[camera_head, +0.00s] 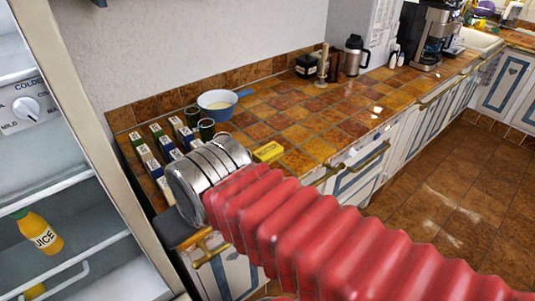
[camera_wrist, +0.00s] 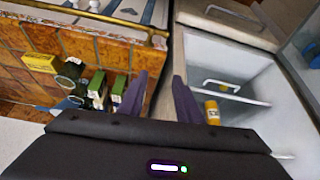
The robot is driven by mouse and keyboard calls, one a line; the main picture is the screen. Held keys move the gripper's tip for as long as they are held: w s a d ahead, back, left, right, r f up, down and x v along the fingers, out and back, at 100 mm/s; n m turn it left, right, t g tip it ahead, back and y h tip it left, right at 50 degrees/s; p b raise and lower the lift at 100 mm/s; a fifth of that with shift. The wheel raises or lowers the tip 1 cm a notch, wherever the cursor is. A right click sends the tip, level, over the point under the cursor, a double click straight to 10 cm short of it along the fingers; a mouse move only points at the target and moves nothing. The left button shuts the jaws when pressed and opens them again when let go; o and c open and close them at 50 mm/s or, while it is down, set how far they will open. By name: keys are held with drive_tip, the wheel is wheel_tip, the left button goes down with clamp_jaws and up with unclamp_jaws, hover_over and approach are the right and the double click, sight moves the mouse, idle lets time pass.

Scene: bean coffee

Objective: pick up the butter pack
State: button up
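A yellow box (camera_head: 268,152), which looks like the butter pack, lies on the tiled counter just right of my metal wrist in the head view; its label is too small to read. It also shows in the wrist view (camera_wrist: 39,63), at the left on the counter, well away from my fingers. My gripper (camera_wrist: 161,74) has two dark purple fingers spread apart with nothing between them. They point toward the gap between the counter and the open fridge. In the head view my arm hides the fingers.
The open fridge (camera_head: 60,185) holds a juice bottle (camera_head: 40,233). Several small cartons (camera_head: 157,130), dark cups (camera_head: 207,128) and a blue-handled pan (camera_head: 218,104) crowd the counter's left end. The counter middle (camera_head: 310,125) is clear.

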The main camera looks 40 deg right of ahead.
drive_tip(key=shift+o, duration=1.4)
drive_tip(key=shift+f, duration=0.1)
drive_tip(key=o, duration=0.3)
drive_tip(key=shift+w+d+f+m+g+y, duration=0.25)
drive_tip(key=shift+f+m, duration=0.25)
drive_tip(key=shift+m, duration=0.4)
drive_tip(key=o, duration=0.8)
drive_tip(key=w+d+f+m+y, duration=0.1)
drive_tip(key=m, duration=0.2)
drive_tip(key=w+d+f+m+y, duration=0.1)
drive_tip(key=m, duration=0.2)
drive_tip(key=w+d+f+m+y, duration=0.1)
drive_tip(key=m, duration=0.2)
drive_tip(key=shift+w+d+f+g, duration=0.2)
drive_tip(key=shift+w+f+g, duration=0.15)
drive_tip(key=shift+f, duration=0.05)
drive_tip(key=shift+o, duration=0.2)
drive_tip(key=m+t+h, duration=0.4)
drive_tip(key=m+t, duration=0.5)
drive_tip(key=m, duration=1.7)
approach(270, 151)
drive_tip(key=s, duration=0.3)
drive_tip(key=shift+w+a+r, duration=0.15)
drive_tip(key=shift+r, duration=0.35)
drive_tip(key=shift+x, duration=4.35)
